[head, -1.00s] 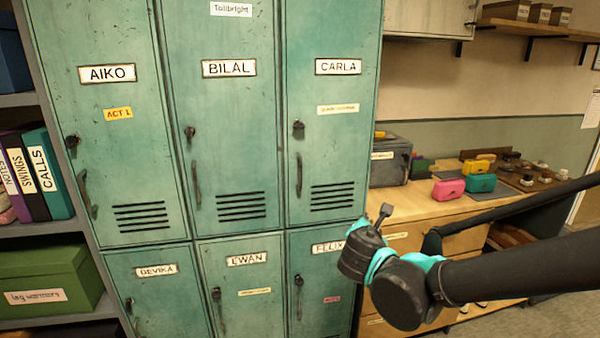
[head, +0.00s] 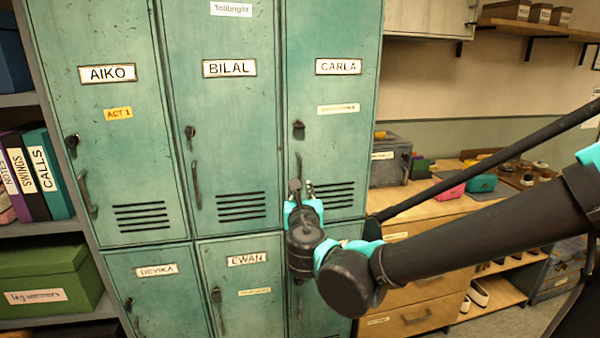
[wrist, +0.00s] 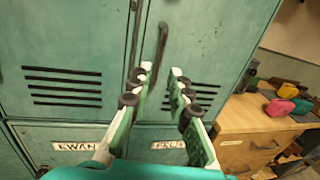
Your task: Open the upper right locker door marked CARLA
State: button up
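The CARLA locker door (head: 339,150) is the upper right teal door in the head view, shut, with a name plate, a dark lock knob and vent slots. Its dark vertical handle (wrist: 162,45) shows in the wrist view, above and just ahead of my fingers. In the head view my gripper (head: 301,188) is in front of the door's lower left part and hides the handle's lower end. I cannot tell the exact gap to the door.
A wooden counter (head: 415,203) with a grey box (head: 390,165) and colored cases stands right of the lockers, beside the door's right edge.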

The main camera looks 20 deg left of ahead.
aim_at(300, 172)
jog(key=x, duration=1.1)
jog(key=shift+w, duration=0.25)
grip_shut()
